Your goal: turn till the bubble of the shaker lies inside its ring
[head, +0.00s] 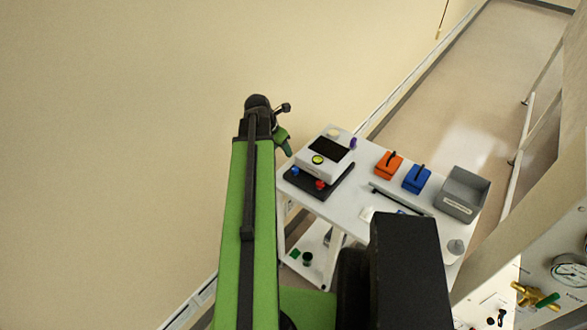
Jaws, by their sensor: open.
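The shaker (334,166) stands on the left end of a white cart top. It has a white body with a black panel on a dark base. A round yellow-green bubble level (318,160) sits on its near left side; the bubble is too small to place against its ring. A blue knob (295,170), a red knob (320,185), a purple knob (353,143) and a cream knob (333,132) are around its corners. My gripper (286,146) is open, at the end of my green arm, left of the shaker and apart from it in the picture.
The white cart (365,190) also holds an orange box (389,165), a blue box (417,180) and a grey bin (463,193). A dark rod (398,201) lies near the middle. A wall is behind on the left; a panel with a gauge (570,271) stands at lower right.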

